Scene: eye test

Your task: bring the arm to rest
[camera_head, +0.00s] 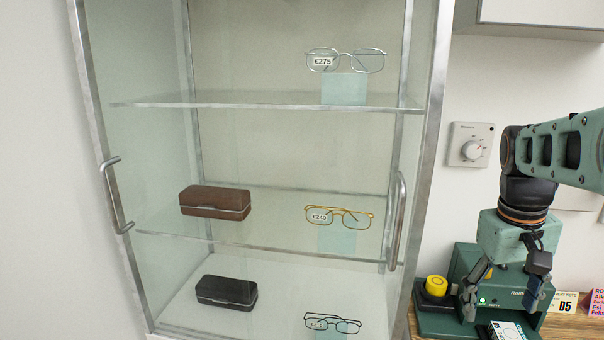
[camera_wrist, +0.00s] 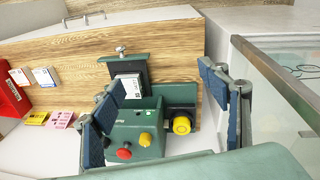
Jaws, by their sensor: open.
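My gripper (camera_head: 501,298) hangs pointing down at the right of the head view, its two fingers apart with nothing between them. It is over or in front of a green bench device (camera_head: 462,262); the exact gap is hard to tell. In the wrist view my gripper (camera_wrist: 162,82) also shows spread blue-padded fingers, with the green device (camera_wrist: 120,132) between and below them. The device carries a yellow knob (camera_wrist: 181,125), a red knob and a small lit green light.
A glass cabinet (camera_head: 438,100) with metal handles stands left of my arm, holding three pairs of glasses and two cases. A wall dial (camera_head: 470,146) is close behind my arm.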

